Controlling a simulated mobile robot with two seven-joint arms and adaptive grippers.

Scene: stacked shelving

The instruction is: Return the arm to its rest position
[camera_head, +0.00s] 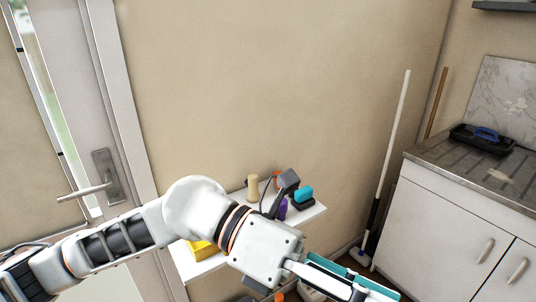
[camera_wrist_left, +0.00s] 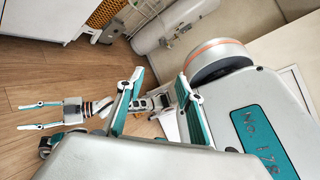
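My left arm (camera_head: 130,238) comes in from the left in the head view and reaches across in front of a white shelf. My left gripper (camera_head: 350,283) is at the lower right edge of that view, partly cut off, and holds nothing that I can see. In the left wrist view my left gripper (camera_wrist_left: 160,76) has its two teal-edged fingers apart with nothing between them. My right gripper (camera_wrist_left: 22,116) shows at the left of the wrist view, with its two fingers apart and empty, above the wooden floor. My right arm is not visible in the head view.
The white shelf (camera_head: 316,214) holds a beige cylinder (camera_head: 252,187), a teal block (camera_head: 303,194), a purple item (camera_head: 282,211) and a yellow item (camera_head: 203,250); my arm hides part of it. A broom (camera_head: 388,160) leans by the counter (camera_head: 440,165). A door handle (camera_head: 90,190) is at left.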

